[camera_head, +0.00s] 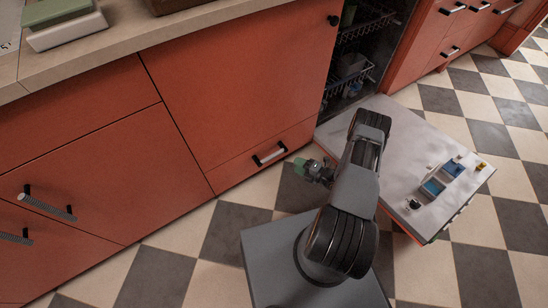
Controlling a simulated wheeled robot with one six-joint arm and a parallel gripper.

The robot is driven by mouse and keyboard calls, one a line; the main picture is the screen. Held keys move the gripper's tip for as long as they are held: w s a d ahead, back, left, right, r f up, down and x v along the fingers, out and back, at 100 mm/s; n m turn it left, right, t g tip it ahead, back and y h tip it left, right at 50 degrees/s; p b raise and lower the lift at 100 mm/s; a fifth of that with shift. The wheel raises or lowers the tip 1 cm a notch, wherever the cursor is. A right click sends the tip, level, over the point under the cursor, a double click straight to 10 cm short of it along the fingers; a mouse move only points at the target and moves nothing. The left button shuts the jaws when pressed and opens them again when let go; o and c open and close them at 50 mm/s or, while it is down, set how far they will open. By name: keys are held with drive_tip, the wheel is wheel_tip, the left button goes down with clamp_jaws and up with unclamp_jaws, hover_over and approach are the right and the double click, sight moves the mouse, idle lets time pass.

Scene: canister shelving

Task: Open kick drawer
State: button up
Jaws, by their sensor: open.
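The kick drawer (236,169) is the low red front at the foot of the cabinet, just left of the open appliance. It looks shut, flush with the front above it. Its handle (269,154) is a short pale bar on dark mounts. My gripper (300,166) is open, with greenish tips, low above the floor. In the picture it lies just right of and slightly below the handle. I cannot tell the exact gap; the jaws do not appear to be around the bar.
The appliance's drop-down door (405,150) lies open on the right, beside my arm, with wire racks (350,69) behind it. Checkered floor (175,243) is clear before the cabinets. Other drawer handles (48,206) stick out at left. A counter (150,28) runs above.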

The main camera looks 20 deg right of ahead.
sight(276, 156)
drive_tip(key=b+x, duration=0.1)
drive_tip(key=x, duration=0.3)
drive_tip(key=b+x, duration=0.1)
drive_tip(key=x, duration=0.4)
drive_tip(key=b+x, duration=0.1)
drive_tip(key=x, duration=0.3)
drive_tip(key=shift+w+f, duration=0.3)
drive_tip(key=shift+f, duration=0.1)
drive_tip(key=shift+m, duration=0.3)
clamp_jaws()
drive_tip(key=shift+d, duration=0.1)
